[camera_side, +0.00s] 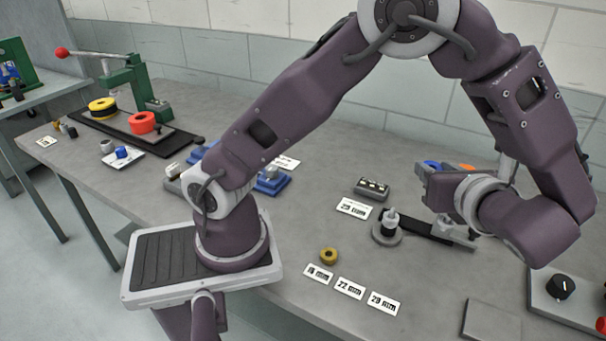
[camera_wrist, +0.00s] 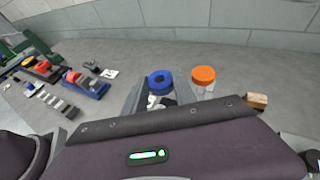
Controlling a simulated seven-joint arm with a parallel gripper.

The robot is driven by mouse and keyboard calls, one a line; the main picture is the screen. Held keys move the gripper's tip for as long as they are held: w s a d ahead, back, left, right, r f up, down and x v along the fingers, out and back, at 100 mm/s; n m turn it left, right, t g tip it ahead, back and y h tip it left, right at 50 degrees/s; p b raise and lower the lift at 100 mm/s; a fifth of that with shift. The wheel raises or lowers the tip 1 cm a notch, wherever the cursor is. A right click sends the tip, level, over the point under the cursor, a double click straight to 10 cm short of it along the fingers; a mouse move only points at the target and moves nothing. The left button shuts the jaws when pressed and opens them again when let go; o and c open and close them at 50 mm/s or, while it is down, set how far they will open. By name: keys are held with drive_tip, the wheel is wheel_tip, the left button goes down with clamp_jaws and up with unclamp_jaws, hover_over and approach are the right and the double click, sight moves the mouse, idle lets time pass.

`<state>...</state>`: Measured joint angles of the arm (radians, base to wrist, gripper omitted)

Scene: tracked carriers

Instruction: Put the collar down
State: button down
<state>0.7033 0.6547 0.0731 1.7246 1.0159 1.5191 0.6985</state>
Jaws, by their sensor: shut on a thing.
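The grip itself is partly hidden by the grey jaws. A brass-yellow collar (camera_side: 329,256) lies on the bench behind a row of size cards (camera_side: 349,288), apart from my gripper.
A grey round base with an upright post (camera_side: 388,228) stands left of my gripper. An orange-lidded jar (camera_wrist: 203,77) stands near the blue collar. A dark block with several knobs (camera_side: 372,188) sits behind a card (camera_side: 354,208). A knob panel (camera_side: 562,290) is at front right.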

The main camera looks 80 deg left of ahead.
drive_tip(key=s+d, duration=0.1)
drive_tip(key=d, duration=1.1)
hover_over(433, 311)
wheel_tip(433, 311, down, 11)
wheel_tip(433, 311, down, 10)
drive_tip(key=shift+f, duration=0.2)
drive_tip(key=shift+f, duration=0.1)
drive_tip(key=c, duration=1)
unclamp_jaws()
drive_tip(key=v, duration=1.2)
drive_tip(key=shift+r, duration=0.35)
